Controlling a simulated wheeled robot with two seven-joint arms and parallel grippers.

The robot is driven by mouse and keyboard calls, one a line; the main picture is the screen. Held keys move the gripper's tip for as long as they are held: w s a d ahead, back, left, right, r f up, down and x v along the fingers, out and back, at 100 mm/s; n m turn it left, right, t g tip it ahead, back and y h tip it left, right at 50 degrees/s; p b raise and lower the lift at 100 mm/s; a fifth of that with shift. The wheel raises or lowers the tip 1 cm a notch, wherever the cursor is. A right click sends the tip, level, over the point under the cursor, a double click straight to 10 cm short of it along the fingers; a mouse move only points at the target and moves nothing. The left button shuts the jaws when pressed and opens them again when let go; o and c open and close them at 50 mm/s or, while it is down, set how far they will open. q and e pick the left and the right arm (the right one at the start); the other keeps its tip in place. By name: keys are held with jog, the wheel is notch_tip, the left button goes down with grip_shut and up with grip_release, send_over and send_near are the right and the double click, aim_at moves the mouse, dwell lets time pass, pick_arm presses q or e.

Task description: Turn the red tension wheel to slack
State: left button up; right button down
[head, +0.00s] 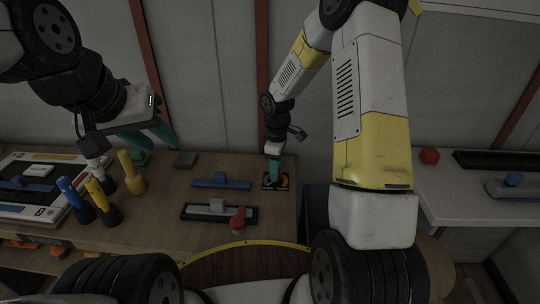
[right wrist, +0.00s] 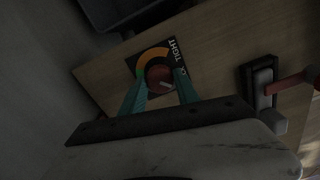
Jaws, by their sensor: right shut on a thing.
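The red tension wheel (right wrist: 160,77) sits on a dark square dial plate (right wrist: 142,62) on the wooden bench. The plate has an orange-to-green arc and the word TIGHT; another word beside my finger is partly hidden. A pale line on the wheel points to the lower right in the right wrist view. My right gripper (right wrist: 160,88) is shut on the wheel, one teal finger on each side. In the head view my right gripper (head: 274,173) covers most of the wheel. My left gripper (head: 150,138) is open and empty above the bench's left part.
Blue (head: 75,197) and yellow (head: 131,172) upright handles stand at the bench's left. A blue-handled slider (head: 221,183) and a dark tray with a red-knobbed lever (head: 237,221) lie left of the dial. A side counter (head: 455,195) holds a red knob (head: 429,156).

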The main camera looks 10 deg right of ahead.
jog(key=shift+w, duration=0.1)
dwell(0.3)
jog(key=c, duration=0.9)
grip_release()
notch_tip(320, 180, up, 8)
jog(key=shift+f, duration=0.1)
